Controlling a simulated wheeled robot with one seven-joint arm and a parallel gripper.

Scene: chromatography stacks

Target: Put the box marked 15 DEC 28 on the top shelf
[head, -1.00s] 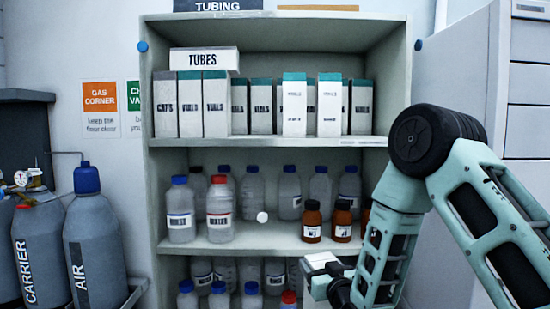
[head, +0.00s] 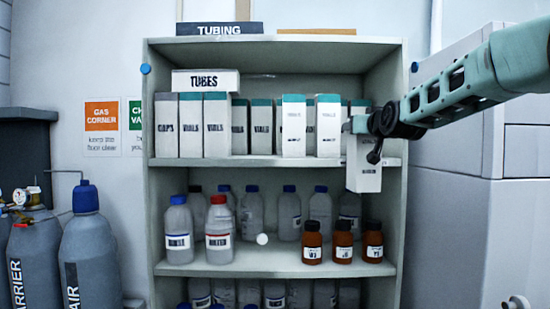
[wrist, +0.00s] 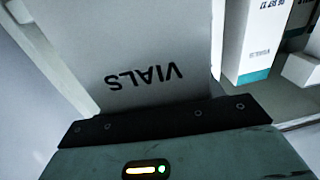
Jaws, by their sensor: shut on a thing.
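My gripper (head: 362,126) is shut on a white box (head: 365,176) at the right end of the top shelf (head: 270,160). The box hangs upright in front of the shelf edge, its lower part below the shelf board. In the wrist view the held box (wrist: 150,50) fills the middle and reads VIALS upside down. Its date is too small to read or hidden. Several white boxes with teal tops, including a vials box (head: 328,125), stand in a row on the top shelf, just left of my gripper.
A TUBES box (head: 205,81) lies on top of the left boxes. Brown bottles (head: 343,242) and clear bottles (head: 179,230) stand on the shelf below. The cabinet's right side wall (head: 392,120) is close to my gripper. Gas cylinders (head: 90,250) stand at left.

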